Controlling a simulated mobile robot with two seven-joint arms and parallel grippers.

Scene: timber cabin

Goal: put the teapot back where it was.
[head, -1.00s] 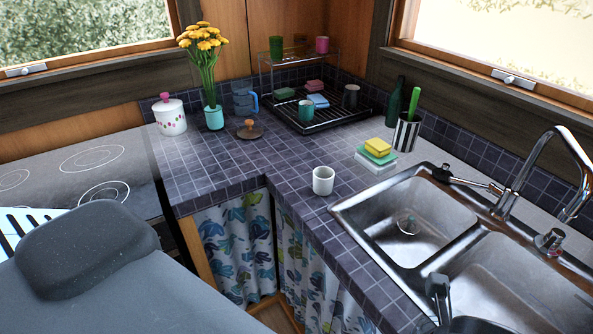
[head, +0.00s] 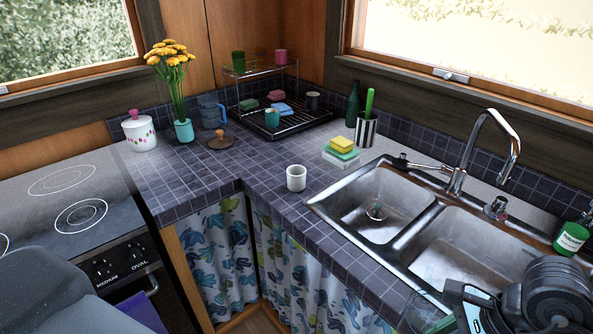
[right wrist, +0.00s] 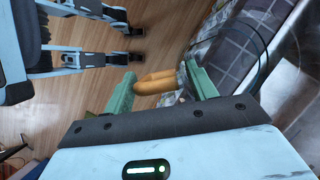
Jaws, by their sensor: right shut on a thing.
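The teapot, a clear glass vessel (head: 424,314), shows partly at the bottom edge of the head view, in front of the sink. My right gripper (head: 474,314) is beside it. In the right wrist view, the green fingers of my right gripper (right wrist: 160,76) are shut on the teapot's orange-brown handle (right wrist: 152,90). Its clear body is hard to make out there, over the counter edge. A brown disc with an orange knob (head: 220,140), like a lid, lies on the tiled counter (head: 190,172). My left gripper is not in view.
A white cup (head: 296,178) stands near the counter's inner corner. A stove (head: 65,195) is at left, the double sink (head: 375,210) with tall faucet at right. A dish rack (head: 285,120), flower vase (head: 184,131) and white pot (head: 139,133) stand at the back. The counter between cup and disc is clear.

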